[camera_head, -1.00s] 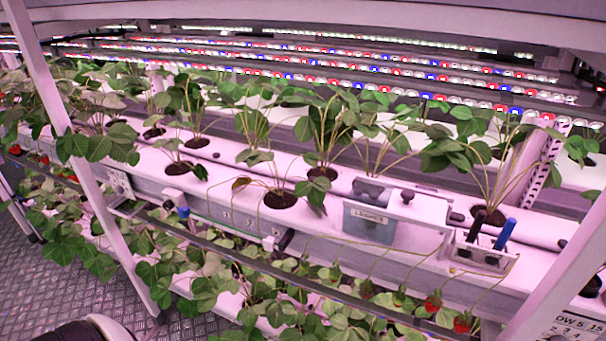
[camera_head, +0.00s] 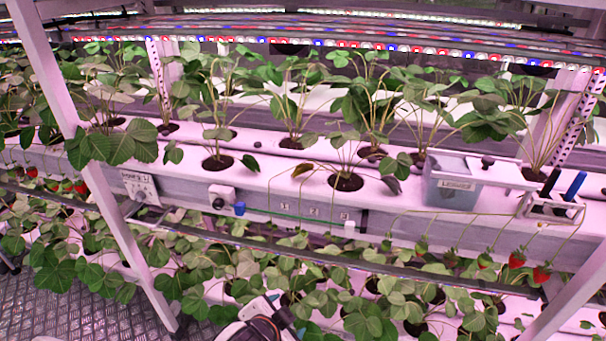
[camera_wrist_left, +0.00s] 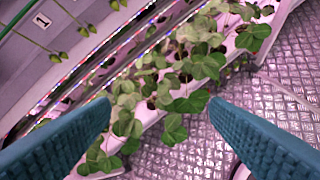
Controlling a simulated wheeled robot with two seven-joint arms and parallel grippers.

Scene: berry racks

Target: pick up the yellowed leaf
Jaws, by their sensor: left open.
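A yellowed, brownish leaf (camera_head: 303,170) hangs on the left side of a small plant whose dark round planting hole (camera_head: 345,181) is in the middle of the upper white trough, in the head view. My left gripper shows in the left wrist view (camera_wrist_left: 160,105) as two blue ribbed fingers, wide apart with nothing between them. They point over green leaves of a lower row and the metal floor. The yellowed leaf cannot be made out in that view. Part of my left arm (camera_head: 262,322) shows at the bottom of the head view, below and apart from the leaf. My right gripper is out of view.
A lidded grey-blue box (camera_head: 452,188) and a holder with a black and a blue pen (camera_head: 574,185) sit right of the plant. Red strawberries (camera_head: 516,259) hang below. A slanted white post (camera_head: 105,190) stands at left. A dark rail (camera_head: 330,262) runs below the trough.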

